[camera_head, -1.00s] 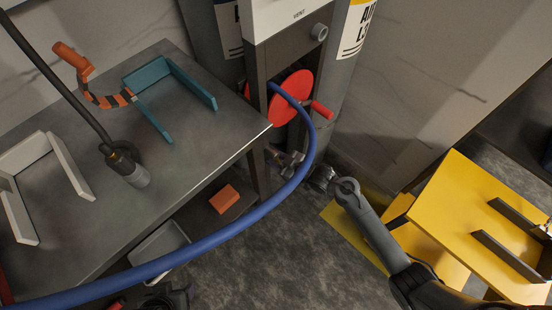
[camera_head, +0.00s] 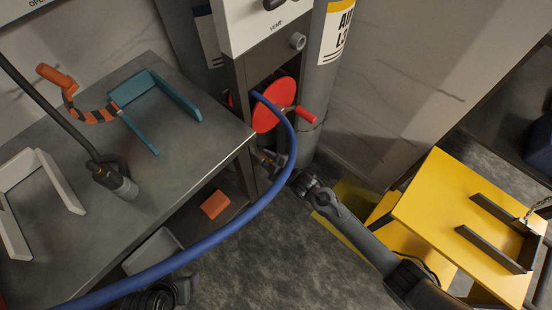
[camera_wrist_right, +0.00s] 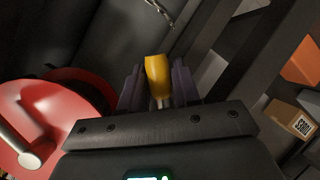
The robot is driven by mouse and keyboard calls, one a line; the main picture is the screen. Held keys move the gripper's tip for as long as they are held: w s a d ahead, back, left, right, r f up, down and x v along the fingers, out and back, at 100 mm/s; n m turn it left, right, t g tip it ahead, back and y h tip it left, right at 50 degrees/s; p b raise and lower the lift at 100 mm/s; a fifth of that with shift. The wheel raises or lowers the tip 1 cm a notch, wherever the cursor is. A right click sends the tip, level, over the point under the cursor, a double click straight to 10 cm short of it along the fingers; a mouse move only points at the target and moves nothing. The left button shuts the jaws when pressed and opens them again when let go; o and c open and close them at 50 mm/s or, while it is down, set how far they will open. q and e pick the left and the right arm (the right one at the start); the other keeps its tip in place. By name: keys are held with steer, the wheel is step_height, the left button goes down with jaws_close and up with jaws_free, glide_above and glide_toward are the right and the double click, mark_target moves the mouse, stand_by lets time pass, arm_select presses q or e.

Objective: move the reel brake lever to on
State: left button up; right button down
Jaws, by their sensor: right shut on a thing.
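The reel brake lever shows as a yellow handle (camera_wrist_right: 158,78) in the right wrist view, between the two dark fingers. My right gripper (camera_wrist_right: 158,88) is shut on it. In the head view this gripper (camera_head: 270,158) is low in the dark cabinet frame, below the red reel (camera_head: 272,112), and hides the lever there. The red reel disc also shows at the left of the right wrist view (camera_wrist_right: 45,125). I cannot tell the lever's on or off position. My left gripper is not clearly in view.
A blue hose (camera_head: 225,232) runs from the reel in a wide loop across the front. The grey bench (camera_head: 185,165) stands left of the cabinet, with an orange block (camera_head: 215,204) on the shelf below. A yellow platform (camera_head: 440,210) is at the right.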

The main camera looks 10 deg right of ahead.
steer(key=shift+w+d+r+n, duration=0.1)
steer(key=shift+r+n, duration=0.15)
steer(key=shift+n, duration=0.05)
steer(key=shift+t+h+p, duration=0.3)
steer(key=shift+p, duration=0.05)
steer(key=shift+w, duration=0.1)
steer(key=c, duration=0.9)
jaws_free()
